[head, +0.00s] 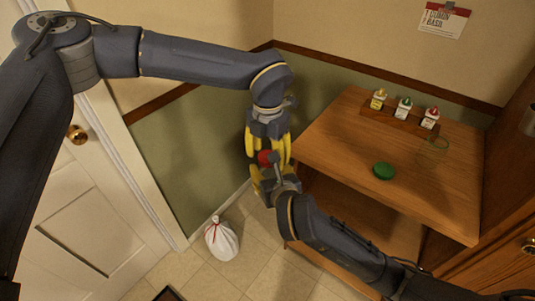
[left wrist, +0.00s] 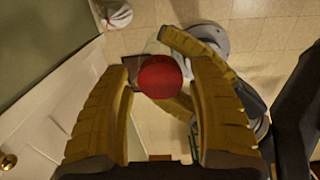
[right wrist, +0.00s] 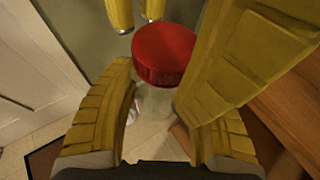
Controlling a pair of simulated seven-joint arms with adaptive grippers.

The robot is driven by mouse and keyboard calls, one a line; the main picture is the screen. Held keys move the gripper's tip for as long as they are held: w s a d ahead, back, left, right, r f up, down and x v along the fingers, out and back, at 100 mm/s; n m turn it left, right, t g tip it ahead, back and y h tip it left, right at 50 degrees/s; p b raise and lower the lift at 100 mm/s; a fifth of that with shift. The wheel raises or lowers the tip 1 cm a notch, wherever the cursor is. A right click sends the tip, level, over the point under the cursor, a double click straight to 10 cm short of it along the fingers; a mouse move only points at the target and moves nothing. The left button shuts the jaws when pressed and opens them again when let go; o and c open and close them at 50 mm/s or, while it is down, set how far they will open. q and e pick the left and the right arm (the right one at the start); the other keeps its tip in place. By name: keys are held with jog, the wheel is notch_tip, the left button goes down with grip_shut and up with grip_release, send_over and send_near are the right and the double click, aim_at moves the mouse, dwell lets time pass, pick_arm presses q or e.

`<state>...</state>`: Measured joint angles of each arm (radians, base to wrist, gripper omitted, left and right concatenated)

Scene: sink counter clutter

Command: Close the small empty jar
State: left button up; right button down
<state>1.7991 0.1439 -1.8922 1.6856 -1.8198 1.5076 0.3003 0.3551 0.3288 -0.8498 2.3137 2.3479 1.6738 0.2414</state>
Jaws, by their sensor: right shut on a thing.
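A red lid (head: 265,157) sits between my two grippers in the head view, and it also shows in the left wrist view (left wrist: 160,77) and right wrist view (right wrist: 163,55). Under it is a clear glass jar (right wrist: 153,102), faint and mostly hidden. My right gripper (right wrist: 155,85) is shut on the jar from below. My left gripper (left wrist: 160,68) is above, its fingers open on both sides of the lid with a small gap to each. The lid appears on top of the jar; whether it is fully seated, I cannot tell.
A wooden shelf unit (head: 335,150) at right carries a green lid (head: 383,171), a clear glass jar (head: 436,147) and a rack (head: 398,120) of small capped bottles. A note (head: 444,20) hangs on the wall. A white bag (head: 221,240) stands on the floor near the door.

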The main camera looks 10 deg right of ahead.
pick_arm(q)
grip_shut()
jog(key=shift+o, duration=0.5)
grip_release()
jog(key=shift+r, duration=0.1)
notch_tip(320, 180, up, 12)
dwell(0.3)
dwell(0.4)
